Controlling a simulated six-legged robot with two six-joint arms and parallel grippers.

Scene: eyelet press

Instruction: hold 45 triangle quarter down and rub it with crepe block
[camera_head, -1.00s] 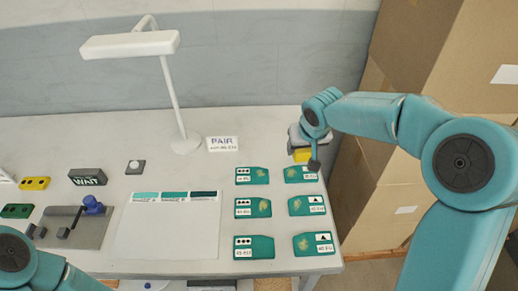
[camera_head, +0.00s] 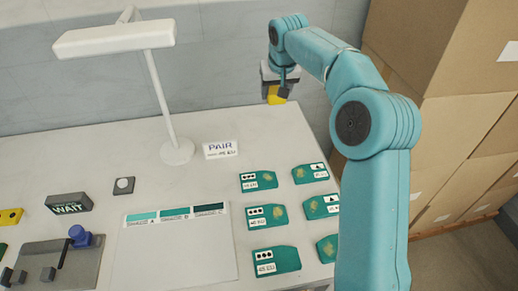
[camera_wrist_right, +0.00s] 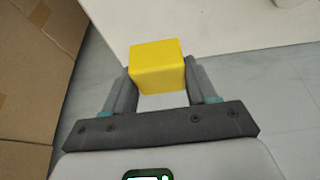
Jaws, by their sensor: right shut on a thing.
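The yellow crepe block (camera_head: 275,96) is between the fingers of my right gripper (camera_head: 280,86), which is shut on it. In the right wrist view the block (camera_wrist_right: 157,66) sits squarely between both fingers, in front of a table edge. Several teal quarters with yellowish patches lie flat in two columns on the table. The right column bears triangle labels: a far quarter (camera_head: 303,176), a middle one (camera_head: 318,208) and a near one (camera_head: 328,250), partly hidden by my arm. Their numbers are too small to read. My left gripper is out of view.
A white lamp (camera_head: 177,150) and a PAIR sign (camera_head: 220,149) stand left of the quarters. A shade card (camera_head: 175,260), a WAIT block (camera_head: 68,204) and a press with a blue knob (camera_head: 80,236) are farther left. Cardboard boxes (camera_head: 450,110) stand at the right.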

